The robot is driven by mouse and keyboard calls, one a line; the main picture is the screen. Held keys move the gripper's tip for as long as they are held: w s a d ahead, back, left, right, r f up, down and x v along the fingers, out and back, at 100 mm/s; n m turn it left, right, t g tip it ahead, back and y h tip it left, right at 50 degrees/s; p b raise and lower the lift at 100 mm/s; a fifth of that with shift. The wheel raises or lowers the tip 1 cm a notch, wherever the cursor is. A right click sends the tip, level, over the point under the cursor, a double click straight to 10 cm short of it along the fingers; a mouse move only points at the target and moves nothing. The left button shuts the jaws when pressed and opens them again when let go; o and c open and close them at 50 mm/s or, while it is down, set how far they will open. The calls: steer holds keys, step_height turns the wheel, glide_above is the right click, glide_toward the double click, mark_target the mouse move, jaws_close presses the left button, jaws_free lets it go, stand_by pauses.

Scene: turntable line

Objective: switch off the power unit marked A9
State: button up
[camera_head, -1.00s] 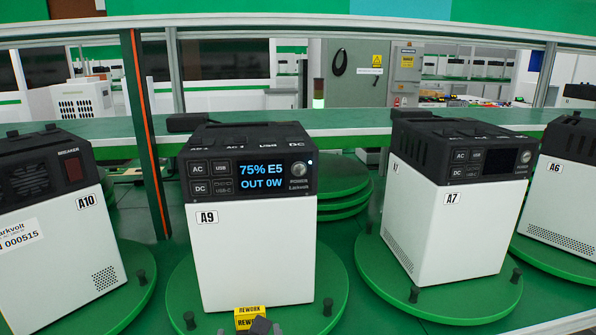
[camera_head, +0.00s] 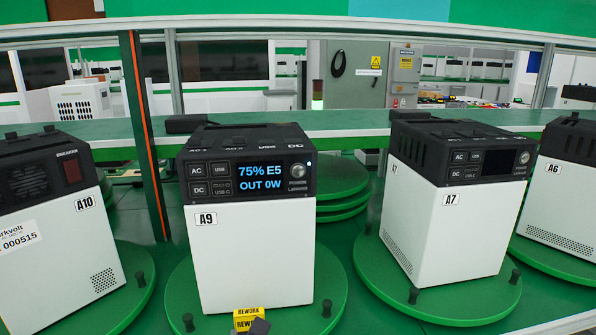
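The power unit marked A9 (camera_head: 250,255) stands upright on a green turntable (camera_head: 180,290), left of the middle. It is a white box with a black top and front panel. Its screen (camera_head: 260,178) is lit and reads 75% E5, OUT 0W. A round power button (camera_head: 297,171) sits right of the screen, with a small light above it. AC, USB, DC and USB-C buttons are left of the screen. A small dark grey piece (camera_head: 260,326) at the bottom edge, in front of the unit, is perhaps my gripper's tip; its opening cannot be seen.
Unit A7 (camera_head: 455,235), its screen dark, stands on a turntable to the right, with A6 (camera_head: 560,205) beyond. Unit A10 (camera_head: 60,240) with a breaker panel is at left. A yellow REWORK block (camera_head: 247,317) is low before A9. An orange-edged post (camera_head: 146,135) rises behind, left of A9.

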jaws_close()
stand_by(1.0)
